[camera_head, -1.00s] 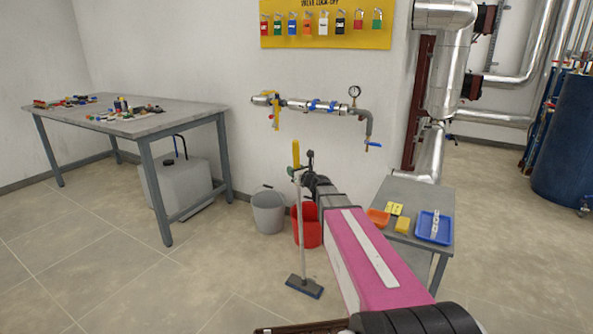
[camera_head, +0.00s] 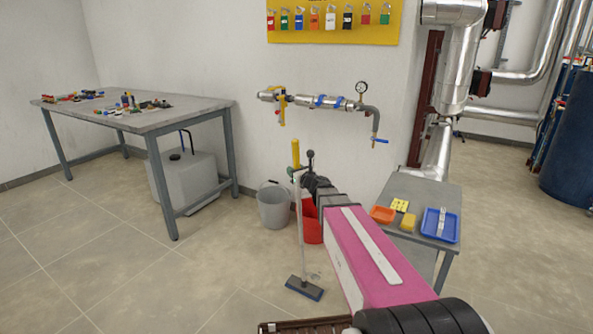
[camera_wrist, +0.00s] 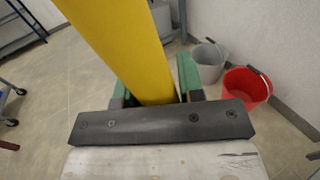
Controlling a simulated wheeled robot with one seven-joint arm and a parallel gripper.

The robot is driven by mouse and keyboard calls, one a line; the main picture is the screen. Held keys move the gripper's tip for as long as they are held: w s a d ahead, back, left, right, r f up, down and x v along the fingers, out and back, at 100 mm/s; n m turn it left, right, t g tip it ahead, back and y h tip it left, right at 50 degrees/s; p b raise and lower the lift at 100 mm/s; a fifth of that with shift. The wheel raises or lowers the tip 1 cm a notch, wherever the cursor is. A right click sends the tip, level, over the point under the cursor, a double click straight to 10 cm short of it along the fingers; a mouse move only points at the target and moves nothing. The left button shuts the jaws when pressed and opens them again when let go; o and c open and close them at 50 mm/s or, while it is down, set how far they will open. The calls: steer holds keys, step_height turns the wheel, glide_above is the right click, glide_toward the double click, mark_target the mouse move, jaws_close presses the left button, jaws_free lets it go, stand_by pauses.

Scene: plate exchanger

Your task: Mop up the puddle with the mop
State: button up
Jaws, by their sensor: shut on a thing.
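The mop (camera_head: 300,235) has a yellow grip, a thin grey pole and a flat dark blue head (camera_head: 304,288). It stands nearly upright with its head at the tiled floor; I cannot tell whether it touches. My gripper (camera_wrist: 157,88) has its green fingers on both sides of the yellow grip (camera_wrist: 120,45) and is shut on it. In the head view my gripper (camera_head: 302,171) is small and partly hidden by my arm. A faint pale patch (camera_head: 314,274) beside the mop head may be part of the puddle; its outline is unclear.
A grey bucket (camera_head: 273,207) and a red bucket (camera_head: 311,228) stand by the wall behind the mop. A workbench (camera_head: 160,123) is at left, with a white tank (camera_head: 188,178) beneath. A small side table (camera_head: 440,195) is at right. Floor left of the mop is clear.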

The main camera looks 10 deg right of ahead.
steer(key=shift+s+a, duration=0.55)
steer(key=shift+s, duration=0.25)
steer(key=shift+s+a, duration=0.6)
steer(key=shift+s, duration=0.2)
steer(key=shift+s+a, duration=0.55)
steer(key=shift+s, duration=0.25)
steer(key=shift+w+r, duration=0.1)
steer(key=shift+r, duration=2.4)
jaws_close()
steer(key=shift+r, duration=0.1)
